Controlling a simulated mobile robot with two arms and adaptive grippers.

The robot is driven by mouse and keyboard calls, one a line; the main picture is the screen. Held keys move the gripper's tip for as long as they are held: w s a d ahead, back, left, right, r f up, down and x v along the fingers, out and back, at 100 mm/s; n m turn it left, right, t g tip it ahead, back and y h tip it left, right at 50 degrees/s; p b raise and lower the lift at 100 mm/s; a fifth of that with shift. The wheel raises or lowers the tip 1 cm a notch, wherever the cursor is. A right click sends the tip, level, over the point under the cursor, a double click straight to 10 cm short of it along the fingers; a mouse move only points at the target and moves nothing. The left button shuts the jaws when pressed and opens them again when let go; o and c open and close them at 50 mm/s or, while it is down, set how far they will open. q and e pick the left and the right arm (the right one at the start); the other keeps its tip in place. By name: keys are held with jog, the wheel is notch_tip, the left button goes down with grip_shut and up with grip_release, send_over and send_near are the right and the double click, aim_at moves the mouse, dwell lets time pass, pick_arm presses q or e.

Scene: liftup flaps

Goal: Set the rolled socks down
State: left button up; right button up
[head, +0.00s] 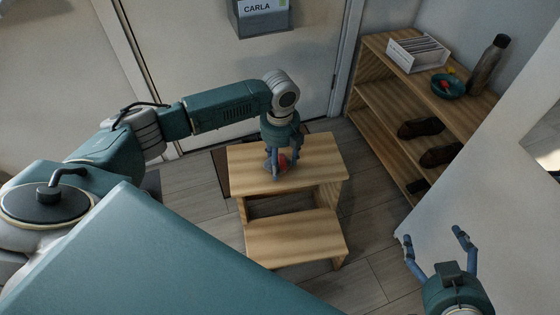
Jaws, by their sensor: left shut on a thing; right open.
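The rolled socks (283,162) show as a small reddish ball with some grey at my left gripper (278,165). My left gripper points down over the upper step of a wooden step stool (320,162) and is shut on the socks. The socks are low, close to the stool's upper step; I cannot tell whether they touch it. The gripper's fingers hide part of them. My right gripper (435,246) is open and empty at the lower right, apart from the stool.
A wooden shelf (378,85) at the right holds dark shoes (421,127), a teal bowl (449,85), a bottle (488,64) and a white box (418,53). A grey box labelled CARLA (262,18) hangs on the door. The stool's lower step (295,238) is bare.

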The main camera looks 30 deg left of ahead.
pick_arm(q)
jog(key=shift+f, duration=0.1)
jog(key=o, duration=1.2)
jog(key=shift+c, duration=0.2)
